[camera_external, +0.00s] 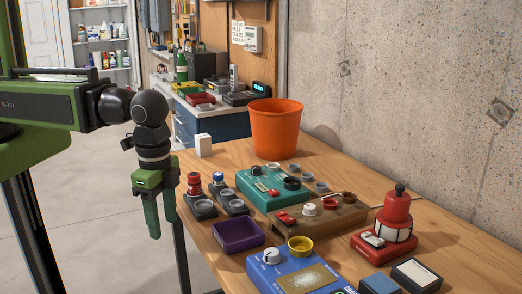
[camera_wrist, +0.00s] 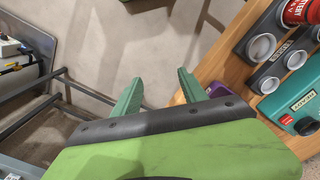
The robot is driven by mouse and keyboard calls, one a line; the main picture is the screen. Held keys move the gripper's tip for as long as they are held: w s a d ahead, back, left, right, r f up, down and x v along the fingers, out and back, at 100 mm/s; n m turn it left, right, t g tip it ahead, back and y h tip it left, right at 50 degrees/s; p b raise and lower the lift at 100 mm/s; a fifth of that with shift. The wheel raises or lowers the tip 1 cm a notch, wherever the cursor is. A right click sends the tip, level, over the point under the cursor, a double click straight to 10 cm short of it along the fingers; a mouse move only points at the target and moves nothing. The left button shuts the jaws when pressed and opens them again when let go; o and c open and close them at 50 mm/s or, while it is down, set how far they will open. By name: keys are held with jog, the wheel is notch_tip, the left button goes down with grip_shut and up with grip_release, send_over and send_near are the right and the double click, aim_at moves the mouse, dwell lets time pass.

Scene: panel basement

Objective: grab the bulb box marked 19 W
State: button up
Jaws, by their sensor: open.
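No 19 W marking is readable in either view. A small white box (camera_external: 203,145) stands on the far left edge of the wooden table; I cannot tell whether it is a bulb box. A flat box with a pale top (camera_external: 416,274) and a blue-grey block (camera_external: 380,284) lie at the near right; their markings are not readable either. My gripper (camera_external: 161,225) hangs fingers-down just left of the table, open and empty. In the wrist view its two green fingers (camera_wrist: 160,76) are apart over the floor, beside the table edge.
The table (camera_external: 232,157) holds an orange bucket (camera_external: 276,127), a teal device (camera_external: 272,190), a blue device (camera_external: 292,272), a purple tray (camera_external: 238,236) and a red lamp-like device (camera_external: 396,215). Small round holders (camera_external: 204,209) line its left edge. A concrete wall borders the right.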

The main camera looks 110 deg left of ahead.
dwell(0.4)
jog(key=o, duration=0.4)
